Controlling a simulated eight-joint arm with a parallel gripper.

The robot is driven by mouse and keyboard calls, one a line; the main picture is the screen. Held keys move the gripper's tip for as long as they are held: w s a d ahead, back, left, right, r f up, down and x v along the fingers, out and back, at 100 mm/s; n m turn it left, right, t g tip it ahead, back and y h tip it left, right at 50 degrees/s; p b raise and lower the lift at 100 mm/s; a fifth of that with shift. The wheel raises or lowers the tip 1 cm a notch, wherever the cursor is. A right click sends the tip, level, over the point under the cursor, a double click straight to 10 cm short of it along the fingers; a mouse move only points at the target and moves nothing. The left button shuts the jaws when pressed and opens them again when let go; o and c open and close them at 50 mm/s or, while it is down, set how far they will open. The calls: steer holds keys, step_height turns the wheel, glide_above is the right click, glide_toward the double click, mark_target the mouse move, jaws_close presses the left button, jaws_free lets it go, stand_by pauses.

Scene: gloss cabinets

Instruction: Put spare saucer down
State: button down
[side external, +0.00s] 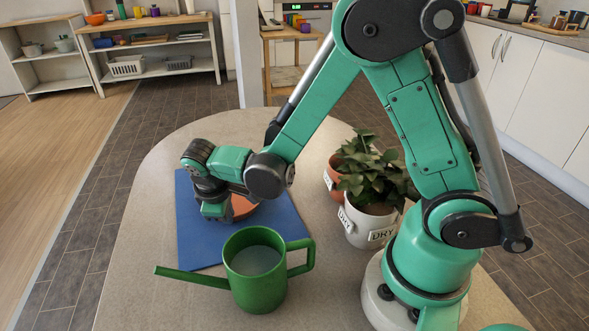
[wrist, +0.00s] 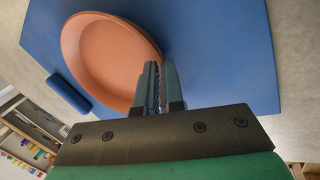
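The spare saucer is a round terracotta dish (wrist: 108,55) with a raised rim. In the side external view only part of the saucer (side external: 243,207) shows, over the blue mat (side external: 192,240), the rest hidden behind my gripper (side external: 215,212). In the wrist view my gripper (wrist: 159,88) has its fingers close together at the saucer's right rim, one on each side of it, so it looks shut on the rim. The saucer is over the blue mat (wrist: 220,60); I cannot tell whether its underside touches the mat.
A green watering can (side external: 258,280) stands at the mat's front edge, spout pointing left. Potted plants in a white pot (side external: 365,226) and a terracotta pot (side external: 333,180) stand to the right. A small blue bar (wrist: 68,93) lies beside the saucer. The table's left side (side external: 145,230) is clear.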

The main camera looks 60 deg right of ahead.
steer(key=shift+f, duration=0.15)
steer(key=c, duration=1)
jaws_free()
steer(key=v, duration=1.1)
steer(key=shift+s+d+r+m+t+y, duration=0.4)
steer(key=shift+s+d+m+t+y, duration=0.15)
steer(key=shift+s+d+m+t, duration=0.35)
steer(key=shift+s+d+r+m+t+y, duration=0.4)
steer(key=shift+s+d+m+t+y, duration=0.3)
steer(key=shift+s+m+t, duration=0.25)
steer(key=shift+s+d+r+m+t+y, duration=0.4)
steer(key=shift+s+d+m+t+y, duration=0.05)
steer(key=shift+s+d+m+t, duration=0.45)
